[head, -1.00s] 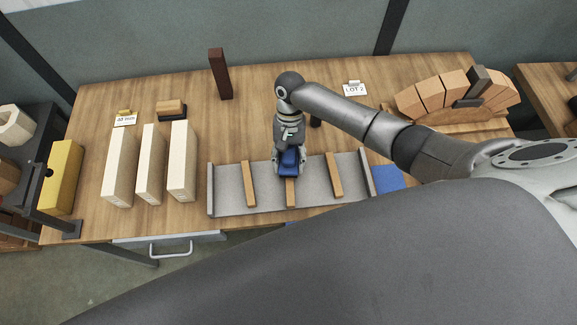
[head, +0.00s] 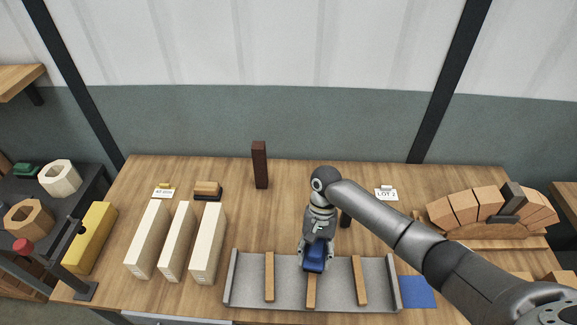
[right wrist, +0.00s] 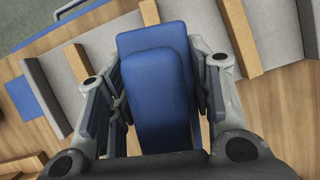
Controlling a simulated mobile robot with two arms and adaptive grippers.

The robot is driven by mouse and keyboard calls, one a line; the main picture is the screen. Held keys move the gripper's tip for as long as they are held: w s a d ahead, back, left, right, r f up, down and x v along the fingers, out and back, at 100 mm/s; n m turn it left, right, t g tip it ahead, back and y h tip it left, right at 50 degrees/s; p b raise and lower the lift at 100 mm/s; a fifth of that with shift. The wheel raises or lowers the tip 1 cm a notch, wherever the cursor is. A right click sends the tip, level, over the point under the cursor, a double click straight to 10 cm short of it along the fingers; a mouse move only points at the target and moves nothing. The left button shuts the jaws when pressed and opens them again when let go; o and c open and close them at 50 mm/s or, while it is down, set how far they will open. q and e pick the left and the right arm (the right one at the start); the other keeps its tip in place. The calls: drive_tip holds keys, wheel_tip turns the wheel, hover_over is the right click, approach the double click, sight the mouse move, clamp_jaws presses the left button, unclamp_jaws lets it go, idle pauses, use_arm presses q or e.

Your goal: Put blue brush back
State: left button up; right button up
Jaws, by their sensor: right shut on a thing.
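The blue brush (head: 315,257) is held between the fingers of my right gripper (head: 315,263). In the right wrist view the brush (right wrist: 155,95) fills the gap between the fingers of the right gripper (right wrist: 160,85), its blue block seen from above. The brush is over the grey tray (head: 340,290), in line with the middle wooden divider (head: 311,291). I cannot tell whether it touches the tray. A blue mat (head: 417,291) lies just right of the tray; it also shows at the left of the right wrist view (right wrist: 38,95). My left gripper is out of view.
Three pale blocks (head: 208,243) stand left of the tray. A brown brush (head: 208,188) and a dark upright block (head: 260,165) are behind. A brick arch (head: 465,208) stands at the right, near a "LOT 2" card (head: 386,194).

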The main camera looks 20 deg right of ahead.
sight(316, 256)
drive_tip(key=shift+w, duration=0.1)
drive_tip(key=shift+w+a+r+b, duration=0.1)
drive_tip(key=shift+w+r+b, duration=0.15)
drive_tip(key=shift+b, duration=0.2)
drive_tip(key=r+b, duration=0.1)
drive_tip(key=b, duration=0.1)
drive_tip(key=r+n+b, duration=0.1)
drive_tip(key=r+b, duration=0.1)
drive_tip(key=w+a+r+n+h+b, duration=0.1)
drive_tip(key=r+b, duration=0.1)
drive_tip(key=shift+b, duration=0.35)
drive_tip(key=s+r+b, duration=0.1)
drive_tip(key=s+r+n+b, duration=0.1)
drive_tip(key=b, duration=0.1)
drive_tip(key=shift+s+d+n, duration=0.3)
drive_tip(key=shift+d, duration=0.05)
drive_tip(key=s+d+r+n+h+b, duration=0.1)
drive_tip(key=s+d+r+b, duration=0.1)
drive_tip(key=s+b, duration=0.2)
drive_tip(key=shift+s+r+n, duration=0.15)
drive_tip(key=shift+s+n, duration=0.15)
drive_tip(key=shift+s, duration=0.55)
